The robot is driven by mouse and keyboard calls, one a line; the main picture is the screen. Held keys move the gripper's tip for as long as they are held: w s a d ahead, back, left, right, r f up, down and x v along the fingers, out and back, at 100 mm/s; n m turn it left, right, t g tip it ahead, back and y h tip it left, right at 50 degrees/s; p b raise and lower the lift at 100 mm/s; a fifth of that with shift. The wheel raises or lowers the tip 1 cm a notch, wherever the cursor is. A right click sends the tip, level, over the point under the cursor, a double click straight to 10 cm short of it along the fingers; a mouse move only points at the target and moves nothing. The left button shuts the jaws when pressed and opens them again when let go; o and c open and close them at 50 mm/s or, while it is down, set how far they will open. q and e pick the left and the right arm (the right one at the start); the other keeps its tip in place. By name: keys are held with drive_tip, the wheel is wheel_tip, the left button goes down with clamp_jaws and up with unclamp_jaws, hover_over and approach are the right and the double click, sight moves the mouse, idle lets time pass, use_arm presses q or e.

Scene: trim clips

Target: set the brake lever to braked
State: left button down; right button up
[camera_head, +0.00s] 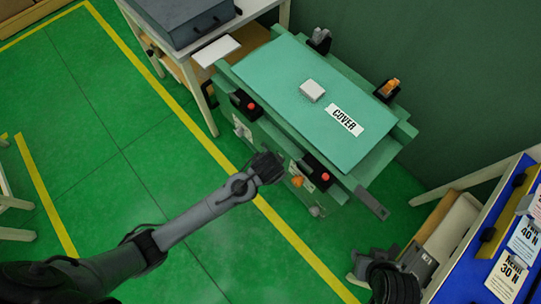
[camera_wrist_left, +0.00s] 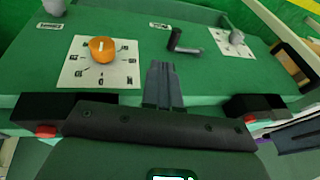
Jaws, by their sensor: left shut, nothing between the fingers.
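The green machine (camera_head: 292,97) stands at the top middle of the head view. My left gripper (camera_head: 268,168) reaches its front edge from the lower left. In the left wrist view the fingers (camera_wrist_left: 163,85) are together and empty, in front of the green front panel (camera_wrist_left: 210,75). A short black bent lever (camera_wrist_left: 184,46) is on that panel just beyond the fingertips, with a gap visible. It may be the brake lever; its label (camera_wrist_left: 160,26) is unreadable. My right arm's dark end (camera_head: 395,284) is at the lower right; its fingers are not clear.
An orange knob (camera_wrist_left: 102,49) on a white plate and a grey knob on another plate (camera_wrist_left: 232,42) flank the lever. Black boxes with red buttons (camera_head: 318,173) sit along the front edge. A blue board (camera_head: 485,245) stands right. Green floor at left is open.

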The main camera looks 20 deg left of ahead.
use_arm(q)
drive_tip(key=shift+w+r, duration=0.25)
drive_tip(key=shift+r, duration=0.3)
drive_tip(key=shift+w+r, duration=0.25)
drive_tip(key=shift+r, duration=0.25)
drive_tip(key=shift+f, duration=0.15)
drive_tip(key=a+b+x, duration=0.2)
drive_tip(key=b+x, duration=0.2)
drive_tip(key=x, duration=0.9)
drive_tip(key=shift+b, duration=0.4)
drive_tip(key=shift+f, duration=0.1)
